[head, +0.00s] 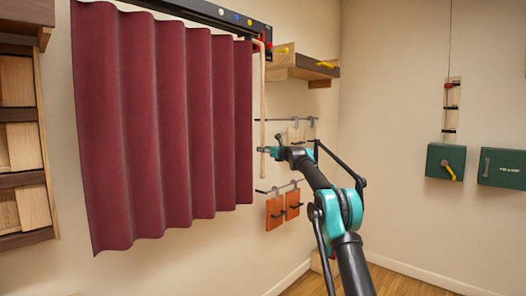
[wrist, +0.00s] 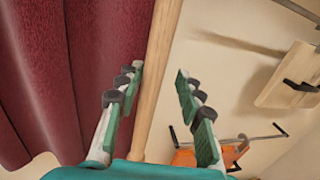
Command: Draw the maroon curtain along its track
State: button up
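The maroon curtain (head: 160,120) hangs in folds from a dark track (head: 215,12) at the upper left. Its right edge hangs near the track's right end. A pale wooden wand (head: 262,85) hangs from a red fitting (head: 257,45) there, beside the curtain's right edge. My gripper (head: 265,150) is at the wand's lower part. In the wrist view my gripper (wrist: 158,90) is open, with the wand (wrist: 155,65) between its fingers. The wand is nearer the left finger, with a clear gap to the right one. The curtain (wrist: 95,60) fills the left of that view.
A wooden wall shelf (head: 300,66) is right of the track. Rails below it hold orange plates (head: 275,212). Green boxes (head: 445,162) are on the right wall. A wooden rack (head: 22,150) stands left of the curtain. The wall beneath the curtain is clear.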

jog(key=shift+s+a, duration=0.1)
jog(key=v, duration=1.2)
dwell(0.4)
jog(key=s+d+f+n+g+h, duration=0.25)
jog(key=s+f+n, duration=0.65)
jog(key=s, duration=0.6)
jog(key=s+d+f+n+g+h, duration=0.1)
jog(key=s+d+f+n+g, duration=0.2)
jog(key=s+f+n, duration=0.7)
jog(key=s+d+f+n+g+h, duration=0.1)
jog(key=s+d+f, duration=0.4)
jog(key=s, duration=0.8)
jog(key=s+d+f+n+g+h, duration=0.1)
jog(key=s+d+f+n+h, duration=0.3)
jog(key=s+f, duration=0.7)
jog(key=s+d+f+n+g+h, duration=0.2)
jog(key=s+d+f, duration=0.4)
jog(key=s, duration=1)
notch_tip(320, 180, down, 3)
jog(key=shift+d+r+n+h, duration=0.1)
jog(key=shift+d+n+h, duration=0.4)
jog(key=shift+n, duration=0.5)
jog(key=shift+a, duration=0.15)
jog(key=shift+c, duration=0.6)
